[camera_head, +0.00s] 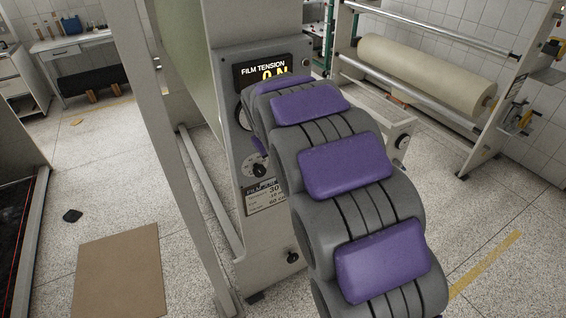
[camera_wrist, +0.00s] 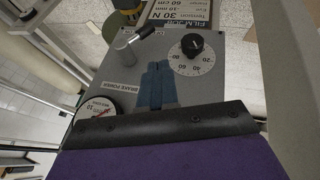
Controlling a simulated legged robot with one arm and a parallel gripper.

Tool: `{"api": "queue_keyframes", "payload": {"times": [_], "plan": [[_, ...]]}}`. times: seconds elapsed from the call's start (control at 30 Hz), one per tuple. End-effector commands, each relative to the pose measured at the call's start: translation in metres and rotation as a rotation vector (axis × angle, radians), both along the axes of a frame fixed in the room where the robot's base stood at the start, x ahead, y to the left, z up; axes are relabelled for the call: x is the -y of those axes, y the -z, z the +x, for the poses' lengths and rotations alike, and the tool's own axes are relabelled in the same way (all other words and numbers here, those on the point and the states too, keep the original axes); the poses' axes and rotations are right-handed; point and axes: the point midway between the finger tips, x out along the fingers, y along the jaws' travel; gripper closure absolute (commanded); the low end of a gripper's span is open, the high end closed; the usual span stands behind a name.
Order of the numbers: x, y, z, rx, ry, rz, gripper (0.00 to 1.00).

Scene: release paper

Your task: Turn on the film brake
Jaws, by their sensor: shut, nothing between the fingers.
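In the wrist view, my gripper (camera_wrist: 157,84) has blue fingers shut together, with nothing between them, over the grey control panel (camera_wrist: 225,80). A silver cylindrical fitting with a black-tipped lever (camera_wrist: 138,37) is to the upper left of the fingertips. A black knob (camera_wrist: 192,45) on a white numbered dial is to their upper right. A label reading "BRAKE POWER" (camera_wrist: 118,86) is left of the fingers, above a round gauge (camera_wrist: 97,107) with a red needle. In the head view, my arm hides the gripper and part of the panel. The "FILM TENSION" display (camera_head: 268,70) is partly covered; the dial (camera_head: 258,168) shows.
A printed job sheet (camera_head: 264,198) is below the dial. A large film roll (camera_head: 425,74) hangs in a frame at right. A brown board (camera_head: 119,272) and a small dark object (camera_head: 72,216) lie on the floor at left. A workbench (camera_head: 78,42) is at the back left.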

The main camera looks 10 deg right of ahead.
Motion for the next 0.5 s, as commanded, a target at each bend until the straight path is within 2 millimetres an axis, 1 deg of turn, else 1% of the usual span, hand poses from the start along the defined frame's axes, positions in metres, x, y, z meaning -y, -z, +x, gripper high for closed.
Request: {"api": "queue_keyframes", "payload": {"times": [0.17,0.27,0.5], "plan": [[-0.003,0.006,0.003,-0.002,-0.001,-0.002,1.0],[-0.001,0.014,0.007,-0.002,-0.001,-0.002,1.0],[0.009,0.048,0.024,-0.005,0.0,0.0,1.0]]}}
